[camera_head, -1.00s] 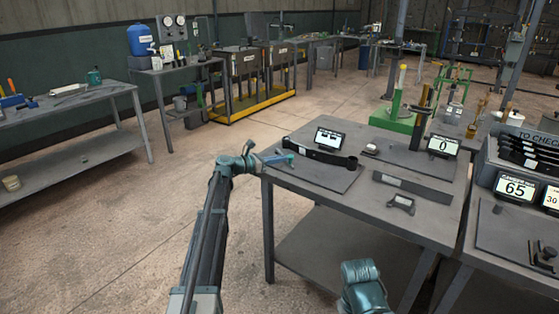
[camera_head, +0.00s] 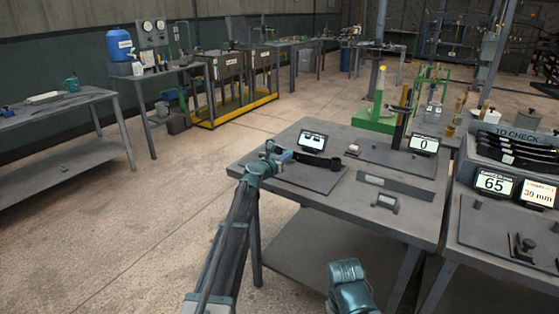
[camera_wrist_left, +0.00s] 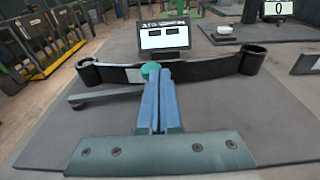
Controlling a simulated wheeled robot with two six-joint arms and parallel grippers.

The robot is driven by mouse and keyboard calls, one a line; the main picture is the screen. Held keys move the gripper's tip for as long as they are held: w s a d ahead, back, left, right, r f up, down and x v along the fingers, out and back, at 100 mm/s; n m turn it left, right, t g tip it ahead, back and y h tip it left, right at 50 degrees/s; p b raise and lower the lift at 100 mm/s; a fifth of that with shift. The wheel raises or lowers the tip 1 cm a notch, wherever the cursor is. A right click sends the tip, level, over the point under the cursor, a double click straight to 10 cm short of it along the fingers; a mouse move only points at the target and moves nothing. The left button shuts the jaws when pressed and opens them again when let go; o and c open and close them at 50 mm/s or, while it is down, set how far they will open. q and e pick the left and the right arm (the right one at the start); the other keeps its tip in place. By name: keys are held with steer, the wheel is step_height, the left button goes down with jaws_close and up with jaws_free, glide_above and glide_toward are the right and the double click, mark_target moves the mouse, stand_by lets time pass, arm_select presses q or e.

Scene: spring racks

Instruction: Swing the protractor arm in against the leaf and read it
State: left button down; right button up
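The leaf, a dark strip with a rolled eye at each end, lies across a grey plate in the left wrist view (camera_wrist_left: 215,69); it also shows in the head view (camera_head: 315,157). A grey bar (camera_wrist_left: 100,98), apparently the protractor arm, lies on the near side of the leaf and runs behind my fingers. A green knob (camera_wrist_left: 150,70) is at my fingertips. My left gripper (camera_wrist_left: 160,72) has its blue fingers together, close to the leaf; it also shows in the head view (camera_head: 290,156). I cannot tell whether it holds the knob.
Another display (camera_head: 424,145) shows 0. A flat grey bar (camera_head: 395,186) lies at the table's front right.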

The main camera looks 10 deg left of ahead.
arm_select(q)
steer(key=shift+w+d+n+t+y, duration=0.35)
steer(key=shift+w+n+y, duration=0.15)
steer(key=shift+w+y, duration=0.15)
steer(key=shift+w+d+r, duration=0.1)
steer(key=shift+w, duration=0.55)
steer(key=shift+w+d+r, duration=0.1)
steer(key=shift+w+r, duration=0.05)
steer(key=shift+w, duration=0.2)
steer(key=shift+s, duration=0.65)
steer(key=d+p+v, duration=0.2)
steer(key=d+v, duration=0.1)
steer(key=v, duration=1.1)
steer(key=shift+s, duration=0.4)
steer(key=shift+d, duration=0.1)
